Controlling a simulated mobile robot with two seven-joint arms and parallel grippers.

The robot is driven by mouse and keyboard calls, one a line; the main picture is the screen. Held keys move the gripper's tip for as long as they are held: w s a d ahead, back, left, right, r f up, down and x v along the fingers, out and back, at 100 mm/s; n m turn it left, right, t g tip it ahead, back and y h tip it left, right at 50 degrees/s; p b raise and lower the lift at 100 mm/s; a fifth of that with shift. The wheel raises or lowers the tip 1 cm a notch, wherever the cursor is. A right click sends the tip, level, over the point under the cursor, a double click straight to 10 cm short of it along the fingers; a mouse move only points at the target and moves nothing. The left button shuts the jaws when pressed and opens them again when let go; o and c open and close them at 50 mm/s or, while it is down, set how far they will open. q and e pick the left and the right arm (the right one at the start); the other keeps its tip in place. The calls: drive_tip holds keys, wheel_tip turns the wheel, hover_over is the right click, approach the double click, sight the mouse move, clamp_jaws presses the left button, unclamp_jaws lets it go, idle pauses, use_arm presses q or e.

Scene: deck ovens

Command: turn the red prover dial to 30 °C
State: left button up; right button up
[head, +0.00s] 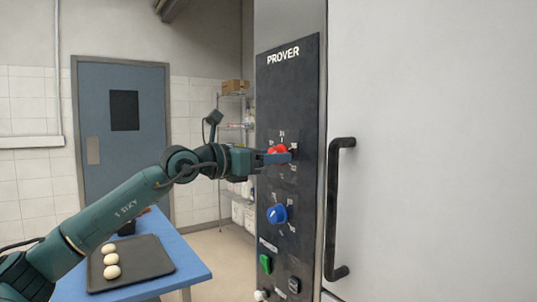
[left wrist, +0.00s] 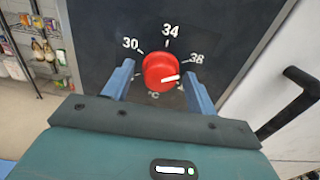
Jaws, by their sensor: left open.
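The red prover dial (head: 279,153) sits on the upper part of the dark PROVER panel (head: 290,90). In the left wrist view the red dial (left wrist: 160,72) has a white pointer directed to the right, just below the 38 mark. The 30 mark is at its upper left and 34 above it. My left gripper (head: 275,158) is at the dial in the head view. In the left wrist view my left gripper (left wrist: 158,82) is open, one blue finger on each side of the dial, with small gaps. The right gripper is not in view.
A blue dial (head: 277,214), a green switch (head: 265,263) and a black switch (head: 293,285) are lower on the panel. A black door handle (head: 336,210) stands out to the right. A blue table (head: 190,270) holds a dark tray (head: 150,262) with dough balls.

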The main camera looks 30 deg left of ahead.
use_arm(q)
drive_tip(key=shift+c, duration=0.4)
drive_tip(key=shift+s, duration=0.1)
drive_tip(key=c, duration=0.9)
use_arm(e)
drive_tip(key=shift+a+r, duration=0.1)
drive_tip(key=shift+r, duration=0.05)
use_arm(q)
drive_tip(key=shift+n+b, duration=0.3)
drive_tip(key=shift+n, duration=0.2)
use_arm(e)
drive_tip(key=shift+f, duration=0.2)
use_arm(q)
drive_tip(key=shift+r+n+b, duration=0.2)
drive_tip(key=shift+n+b, duration=0.55)
drive_tip(key=shift+n, duration=10.45)
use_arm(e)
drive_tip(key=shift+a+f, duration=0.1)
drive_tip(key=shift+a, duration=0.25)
use_arm(q)
drive_tip(key=shift+n, duration=0.3)
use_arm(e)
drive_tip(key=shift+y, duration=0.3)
